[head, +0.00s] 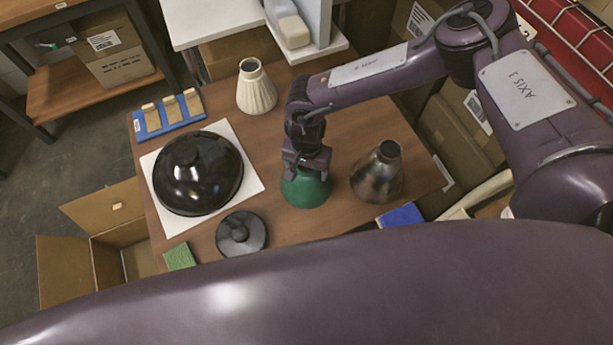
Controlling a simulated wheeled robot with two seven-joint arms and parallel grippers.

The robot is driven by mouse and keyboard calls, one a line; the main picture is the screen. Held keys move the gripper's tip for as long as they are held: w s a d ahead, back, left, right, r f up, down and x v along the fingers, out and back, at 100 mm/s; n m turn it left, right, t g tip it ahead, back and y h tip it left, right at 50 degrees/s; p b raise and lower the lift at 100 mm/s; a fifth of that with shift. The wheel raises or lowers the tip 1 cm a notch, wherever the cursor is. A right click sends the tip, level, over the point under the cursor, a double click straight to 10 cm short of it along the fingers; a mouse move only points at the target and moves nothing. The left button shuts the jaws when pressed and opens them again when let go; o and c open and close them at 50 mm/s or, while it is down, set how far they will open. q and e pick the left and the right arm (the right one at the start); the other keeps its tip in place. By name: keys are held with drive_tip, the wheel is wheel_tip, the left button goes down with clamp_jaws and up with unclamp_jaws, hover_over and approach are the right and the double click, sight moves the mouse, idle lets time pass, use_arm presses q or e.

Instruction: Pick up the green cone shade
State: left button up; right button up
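The green cone shade (306,192) stands upright on the brown table, right of the middle. My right gripper (306,168) points down over its top, with the fingers at the shade's neck. The neck is hidden behind the gripper, so I cannot tell whether the fingers are closed on it or only around it. The shade's base appears to rest on the table. My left gripper is not in view.
A dark metallic shade (377,176) stands close on the right. A cream pleated shade (256,90) is at the back. A glossy black dome (196,168) lies on a white board (164,214). A grey round base (241,234) is at front left. A blue rack (168,118) stands at back left.

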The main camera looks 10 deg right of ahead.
drive_tip(key=c, duration=0.7)
drive_tip(key=shift+c, duration=0.3)
drive_tip(key=shift+r, duration=0.15)
